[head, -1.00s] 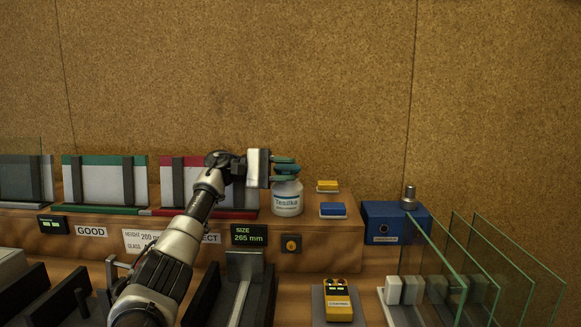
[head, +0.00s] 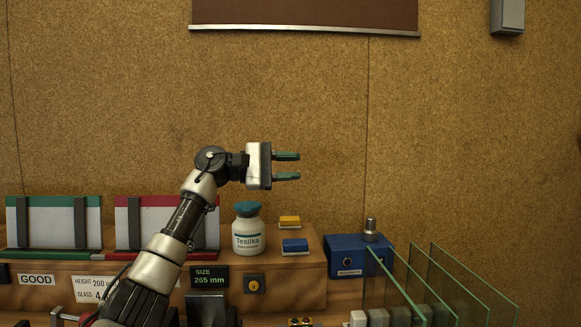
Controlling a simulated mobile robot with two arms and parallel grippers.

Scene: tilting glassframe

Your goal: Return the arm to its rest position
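My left gripper (head: 287,166) is up in front of the cork wall, fingers pointing right. Its two green fingers are apart with nothing between them. It is above and to the right of the white Tesilka jar (head: 249,235) with a teal lid, which stands upright on the wooden shelf (head: 310,262). The gripper does not touch the jar in this view. My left arm comes up from the lower left and covers part of the shelf front. My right gripper is not in view.
A yellow block (head: 290,220) and a blue block (head: 295,245) lie right of the jar. A blue box (head: 345,255) and several upright glass panes (head: 455,282) stand at the right. Green (head: 55,199) and red-edged frames (head: 135,200) are at the left.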

